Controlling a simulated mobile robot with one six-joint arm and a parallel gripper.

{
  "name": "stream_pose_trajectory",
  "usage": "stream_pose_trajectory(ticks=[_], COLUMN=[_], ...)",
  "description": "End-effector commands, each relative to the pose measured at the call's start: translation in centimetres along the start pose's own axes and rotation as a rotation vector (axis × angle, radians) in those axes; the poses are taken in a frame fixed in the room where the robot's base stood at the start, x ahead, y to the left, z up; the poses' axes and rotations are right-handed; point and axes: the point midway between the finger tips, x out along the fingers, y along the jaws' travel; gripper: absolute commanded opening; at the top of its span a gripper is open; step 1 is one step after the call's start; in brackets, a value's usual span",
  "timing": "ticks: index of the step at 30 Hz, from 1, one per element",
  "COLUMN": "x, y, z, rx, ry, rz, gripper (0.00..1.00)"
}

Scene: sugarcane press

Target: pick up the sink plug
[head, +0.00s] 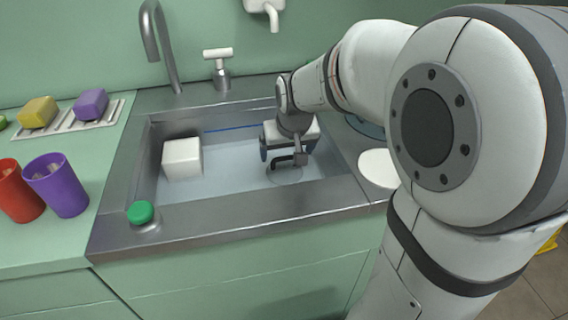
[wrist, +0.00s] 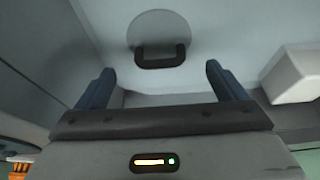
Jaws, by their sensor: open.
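The sink plug (head: 285,175) is a grey disc with a black loop handle. It lies on the floor of the sink basin, toward the right. It also shows in the wrist view (wrist: 160,27), at the top middle, with its black handle facing the jaws. My gripper (head: 283,156) is inside the basin, just above and beside the plug, and partly covers it in the head view. In the wrist view, my gripper (wrist: 161,82) has its two blue fingers spread wide. The handle lies ahead of the gap between them, and nothing is held.
A white block (head: 182,158) stands in the basin at left. The metal rim (head: 240,212) surrounds the basin. A tap (head: 158,50) and lever (head: 219,65) stand behind. A green-topped item (head: 141,212) is on the front left rim. Red (head: 17,190) and purple (head: 57,185) cups stand left.

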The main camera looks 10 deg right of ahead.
Motion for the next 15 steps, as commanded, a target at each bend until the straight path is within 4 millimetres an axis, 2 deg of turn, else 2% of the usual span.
stream_pose_trajectory(ticks=[3,8,15], x=[1.6,2.9,6.5], y=[0.0,0.0,0.0], z=[0.1,-0.1,-0.5], rx=[0.000,0.000,-0.001], ry=[-0.003,-0.001,-0.002], rz=[0.000,0.000,0.000], gripper=[0.91,0.91,0.91])
